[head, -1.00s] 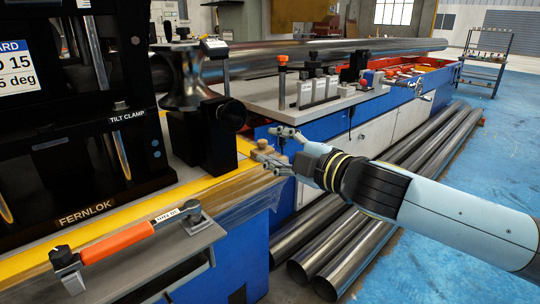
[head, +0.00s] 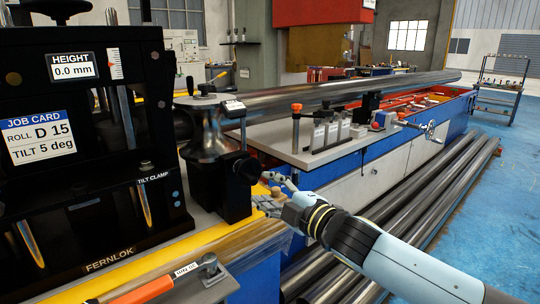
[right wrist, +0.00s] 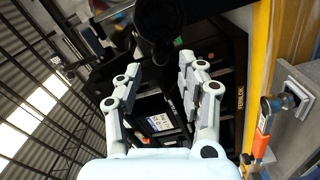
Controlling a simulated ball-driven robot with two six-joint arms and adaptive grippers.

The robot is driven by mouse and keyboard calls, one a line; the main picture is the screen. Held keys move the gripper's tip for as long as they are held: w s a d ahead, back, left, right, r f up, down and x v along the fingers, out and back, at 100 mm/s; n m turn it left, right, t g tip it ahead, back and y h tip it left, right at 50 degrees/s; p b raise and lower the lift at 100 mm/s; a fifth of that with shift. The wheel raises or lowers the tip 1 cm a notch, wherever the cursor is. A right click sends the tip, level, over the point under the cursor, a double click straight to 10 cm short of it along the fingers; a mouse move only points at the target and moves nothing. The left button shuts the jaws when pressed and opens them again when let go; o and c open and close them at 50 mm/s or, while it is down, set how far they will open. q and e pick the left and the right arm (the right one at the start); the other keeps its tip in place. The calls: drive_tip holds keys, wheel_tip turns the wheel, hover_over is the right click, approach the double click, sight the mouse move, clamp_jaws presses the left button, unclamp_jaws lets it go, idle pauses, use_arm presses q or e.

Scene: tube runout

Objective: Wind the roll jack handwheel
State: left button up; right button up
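A black round knob or wheel (head: 248,170) projects from the black stand under the waisted metal roll (head: 212,140); I cannot tell for sure that it is the roll jack handwheel. My right gripper (head: 266,192) is open and empty, just right of and below this wheel. In the right wrist view the black round part (right wrist: 160,18) lies beyond the open fingers (right wrist: 160,65), apart from them. The height plate (head: 76,67) reads 0.0 mm. The job card (head: 38,138) reads roll D 15, tilt 5 deg. My left gripper is out of view.
A chrome handwheel (head: 430,130) sits on the far bench side. A long tube (head: 340,92) lies over the bench. Several tubes (head: 430,190) lie on the floor. An orange-handled tool (head: 145,291) lies on the front ledge.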

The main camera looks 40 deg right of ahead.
sight(255, 183)
drive_tip(key=shift+w+a+r+p, duration=0.1)
drive_tip(key=shift+w+r+p, duration=0.15)
drive_tip(key=shift+w+p, duration=0.15)
drive_tip(key=w, duration=0.2)
drive_tip(key=w+p, duration=0.1)
drive_tip(key=w, duration=0.1)
drive_tip(key=shift+a+f+p, duration=0.15)
drive_tip(key=shift+p, duration=0.15)
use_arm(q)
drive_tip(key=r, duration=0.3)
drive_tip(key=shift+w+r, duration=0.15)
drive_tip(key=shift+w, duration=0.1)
use_arm(e)
drive_tip(key=shift+w+f, duration=0.1)
drive_tip(key=shift+w, duration=0.05)
clamp_jaws()
drive_tip(key=shift+f, duration=0.1)
